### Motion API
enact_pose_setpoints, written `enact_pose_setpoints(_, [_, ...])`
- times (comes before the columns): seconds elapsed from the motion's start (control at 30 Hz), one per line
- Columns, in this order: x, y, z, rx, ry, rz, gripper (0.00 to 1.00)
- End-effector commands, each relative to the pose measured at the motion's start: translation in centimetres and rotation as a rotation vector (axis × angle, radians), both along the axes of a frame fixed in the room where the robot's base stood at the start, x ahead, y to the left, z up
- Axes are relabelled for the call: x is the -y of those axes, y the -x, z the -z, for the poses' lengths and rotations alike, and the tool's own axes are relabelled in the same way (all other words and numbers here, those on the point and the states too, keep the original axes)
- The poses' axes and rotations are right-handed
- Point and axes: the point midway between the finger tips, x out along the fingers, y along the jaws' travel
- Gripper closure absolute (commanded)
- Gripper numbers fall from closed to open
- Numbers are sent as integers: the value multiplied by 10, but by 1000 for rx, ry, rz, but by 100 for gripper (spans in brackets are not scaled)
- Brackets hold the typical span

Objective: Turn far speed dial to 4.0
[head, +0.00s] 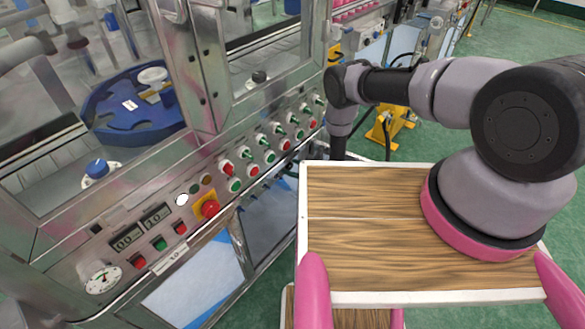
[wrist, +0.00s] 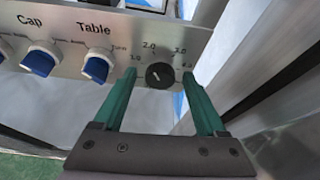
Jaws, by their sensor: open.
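The speed dial (wrist: 159,76) is a small round black knob on a grey panel in the wrist view. Printed numbers, including 2.0 and 3.0, curve around its top, with 4.0 at the right. A small light mark shows on its face, a little left of the middle. My gripper (wrist: 158,80) is open, with one green finger on each side of the dial. A gap shows between each finger and the knob; I cannot tell how far the tips are from the panel. In the head view the gripper and this dial are hidden.
Blue switches labelled Cap (wrist: 40,60) and Table (wrist: 97,65) sit left of the dial. In the head view the machine's front panel carries a red emergency button (head: 210,209), several red and green buttons, and a gauge (head: 103,278).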

Motion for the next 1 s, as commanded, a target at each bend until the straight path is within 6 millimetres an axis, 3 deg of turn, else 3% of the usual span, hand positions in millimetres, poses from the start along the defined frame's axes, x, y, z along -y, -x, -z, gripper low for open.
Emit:
enact_pose_setpoints(0.07, [0,0,0,0,0,0,26])
enact_pose_setpoints(0.2, [0,0,0,0,0,0,80])
enact_pose_setpoints(0.27, [0,0,0,0,0,0,100])
enact_pose_setpoints(0.93, [1,-1,0,-105,-82,0,100])
enact_pose_setpoints(0.97, [1,-1,0,-105,-82,0,49])
enact_pose_setpoints(1.0, [1,0,0,-104,-81,0,33])
